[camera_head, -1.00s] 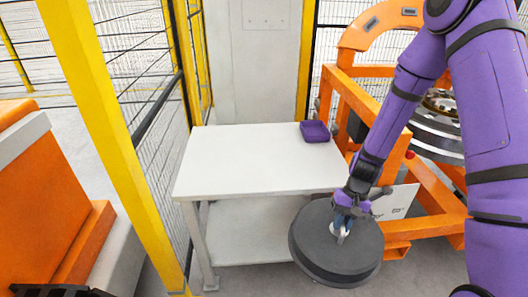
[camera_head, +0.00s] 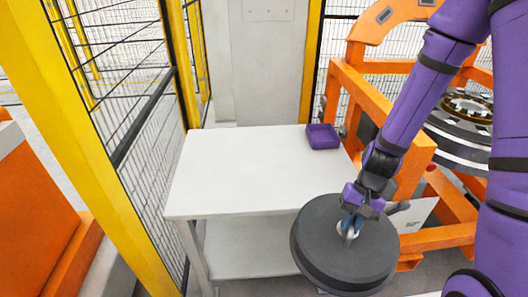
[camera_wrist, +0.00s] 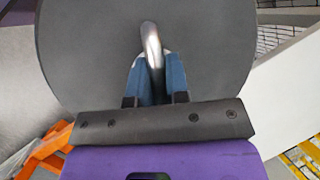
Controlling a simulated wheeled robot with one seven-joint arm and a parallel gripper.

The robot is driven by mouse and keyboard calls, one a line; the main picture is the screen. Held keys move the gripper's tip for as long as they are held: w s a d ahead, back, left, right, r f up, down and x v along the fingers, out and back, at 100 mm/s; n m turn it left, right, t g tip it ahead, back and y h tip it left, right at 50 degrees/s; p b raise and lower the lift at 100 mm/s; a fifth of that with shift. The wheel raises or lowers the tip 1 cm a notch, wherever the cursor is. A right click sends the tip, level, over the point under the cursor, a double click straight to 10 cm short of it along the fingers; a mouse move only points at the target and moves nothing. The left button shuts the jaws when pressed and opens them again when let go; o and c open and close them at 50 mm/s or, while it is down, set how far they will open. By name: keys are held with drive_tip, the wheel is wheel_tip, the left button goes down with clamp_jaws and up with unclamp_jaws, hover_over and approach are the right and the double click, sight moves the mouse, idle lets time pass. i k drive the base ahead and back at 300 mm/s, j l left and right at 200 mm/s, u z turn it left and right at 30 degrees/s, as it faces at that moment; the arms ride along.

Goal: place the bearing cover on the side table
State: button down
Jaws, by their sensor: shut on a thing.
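The bearing cover (camera_head: 325,250) is a thick dark grey disc with a metal handle on top. My gripper (camera_head: 350,226) is shut on that handle and holds the cover just off the front right corner of the side table. In the wrist view my gripper (camera_wrist: 155,80) has its blue fingers around the bright handle, and the cover (camera_wrist: 90,50) fills most of the picture. The side table (camera_head: 240,170) is white with a lower shelf. The cover hides part of the table's front right edge and leg.
A small purple tray (camera_head: 322,138) sits at the table's back right corner. The rest of the tabletop is clear. An orange gantry frame (camera_head: 375,100) stands close on the right. A yellow-posted mesh fence (camera_head: 140,150) runs along the left.

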sight(276, 170)
drive_tip(key=i, duration=1)
